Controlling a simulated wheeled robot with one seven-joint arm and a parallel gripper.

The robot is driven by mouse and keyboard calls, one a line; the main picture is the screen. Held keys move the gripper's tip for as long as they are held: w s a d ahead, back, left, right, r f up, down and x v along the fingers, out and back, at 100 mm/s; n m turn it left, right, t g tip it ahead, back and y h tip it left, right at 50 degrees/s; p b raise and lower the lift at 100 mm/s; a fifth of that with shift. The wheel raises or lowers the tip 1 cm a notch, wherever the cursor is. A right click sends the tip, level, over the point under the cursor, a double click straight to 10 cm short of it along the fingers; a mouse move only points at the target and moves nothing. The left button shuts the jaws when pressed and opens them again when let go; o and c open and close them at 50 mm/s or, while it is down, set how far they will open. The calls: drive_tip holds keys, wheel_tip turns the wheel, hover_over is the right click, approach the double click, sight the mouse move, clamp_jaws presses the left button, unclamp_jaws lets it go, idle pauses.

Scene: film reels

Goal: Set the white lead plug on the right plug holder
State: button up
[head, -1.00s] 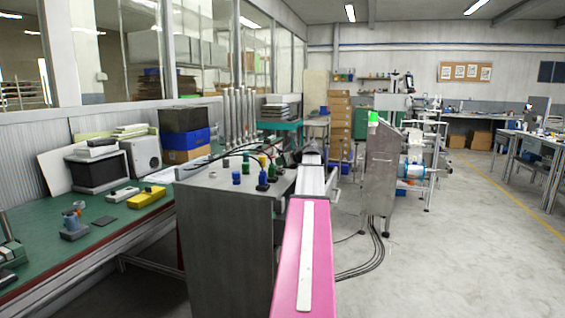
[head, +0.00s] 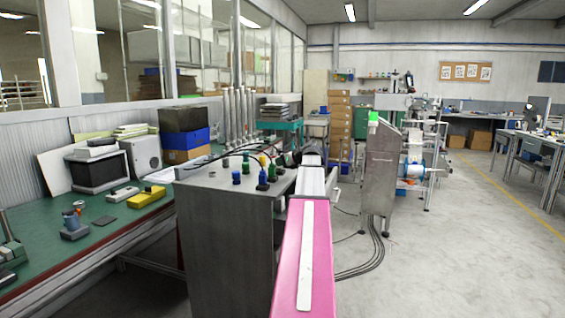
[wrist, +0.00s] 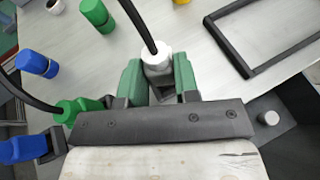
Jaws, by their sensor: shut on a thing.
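The white lead plug (wrist: 157,66) is between the two green fingers of my gripper (wrist: 159,80) in the wrist view. A black cable runs up from its top. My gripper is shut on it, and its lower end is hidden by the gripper. A short pale peg (wrist: 269,118) stands on a dark base at the right of the wrist view. I cannot tell whether it is the right plug holder. In the head view my gripper is small and far along my pink arm, beside the grey cabinet (head: 225,235), and the white plug cannot be made out.
Green (wrist: 96,14) and blue (wrist: 37,63) plugs stand on the pale surface. Another green plug (wrist: 80,108) and a blue one (wrist: 20,149), with black cables, are close left of my gripper. A dark rectangular frame (wrist: 242,66) lies at upper right. Pale surface is clear between.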

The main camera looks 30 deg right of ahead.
drive_tip(key=shift+f, duration=0.35)
drive_tip(key=o, duration=0.6)
drive_tip(key=shift+o, duration=0.2)
drive_tip(key=shift+s, duration=0.1)
drive_tip(key=v, duration=1)
drive_tip(key=shift+s, duration=0.35)
drive_tip(key=shift+d+r, duration=0.1)
drive_tip(key=shift+r, duration=0.05)
idle(0.4)
